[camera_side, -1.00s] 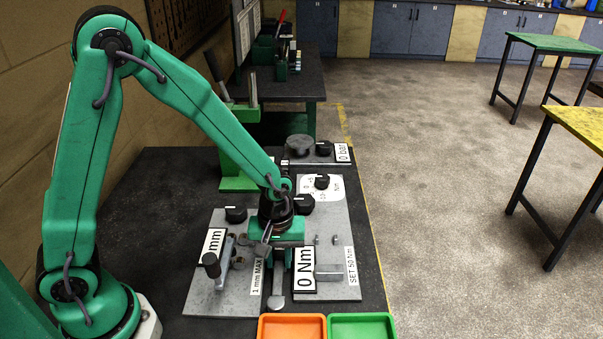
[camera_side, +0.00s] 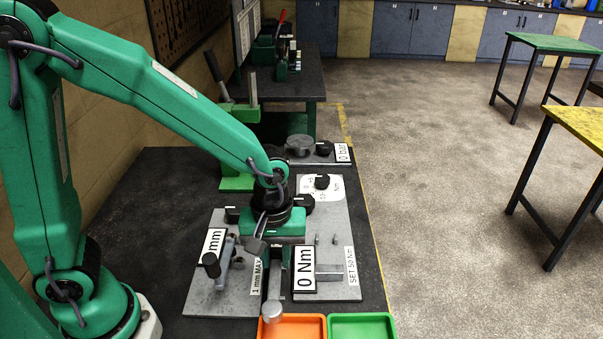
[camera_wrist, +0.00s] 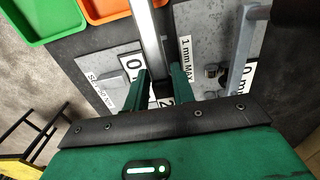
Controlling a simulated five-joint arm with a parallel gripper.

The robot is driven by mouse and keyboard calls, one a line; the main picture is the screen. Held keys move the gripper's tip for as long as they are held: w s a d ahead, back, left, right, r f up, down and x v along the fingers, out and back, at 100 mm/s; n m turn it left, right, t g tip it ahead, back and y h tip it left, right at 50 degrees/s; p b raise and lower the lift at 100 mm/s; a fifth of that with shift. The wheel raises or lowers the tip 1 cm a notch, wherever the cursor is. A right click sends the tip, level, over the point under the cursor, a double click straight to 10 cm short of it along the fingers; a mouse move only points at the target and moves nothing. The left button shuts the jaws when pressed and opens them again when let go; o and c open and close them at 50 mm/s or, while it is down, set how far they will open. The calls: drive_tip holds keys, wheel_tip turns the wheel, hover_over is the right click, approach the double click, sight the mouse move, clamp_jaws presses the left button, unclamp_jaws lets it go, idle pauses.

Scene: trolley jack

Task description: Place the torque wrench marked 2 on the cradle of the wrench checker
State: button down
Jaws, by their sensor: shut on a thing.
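The torque wrench marked 2 (camera_side: 273,310) is a grey bar with a rounded end pointing toward the side camera. In the wrist view its bar (camera_wrist: 147,35) runs from between my fingers to the top edge, and part of a "2" tag shows. My gripper (camera_side: 275,268) is shut on it, with a finger on each side in the wrist view (camera_wrist: 160,88). The wrench checker (camera_side: 345,292) is the grey plate right of my gripper, with a "0 Nm" display, a grey block (camera_side: 327,272) and two small pegs (camera_side: 326,240). I cannot tell which part is the cradle.
A second grey plate (camera_side: 215,300) marked "1 mm MAX", with a black-knobbed lever, is left of my gripper. An orange tray (camera_side: 291,318) and a green tray (camera_side: 362,318) are at the front. A green stand (camera_side: 238,125) and a "0 bar" device (camera_side: 325,150) are behind.

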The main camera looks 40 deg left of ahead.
drive_tip(key=s+d+r, duration=0.1)
drive_tip(key=s+d, duration=0.1)
drive_tip(key=s+d+r, duration=0.1)
drive_tip(key=d+r, duration=0.1)
drive_tip(key=shift+s+r, duration=0.2)
drive_tip(key=shift+s, duration=0.2)
drive_tip(key=shift+w, duration=0.1)
idle(0.3)
drive_tip(key=w, duration=1.6)
drive_tip(key=shift+d+r, duration=0.15)
hover_over(326, 232)
wheel_tip(326, 232, down, 7)
drive_tip(key=shift+f, duration=0.1)
drive_tip(key=shift+f, duration=1.95)
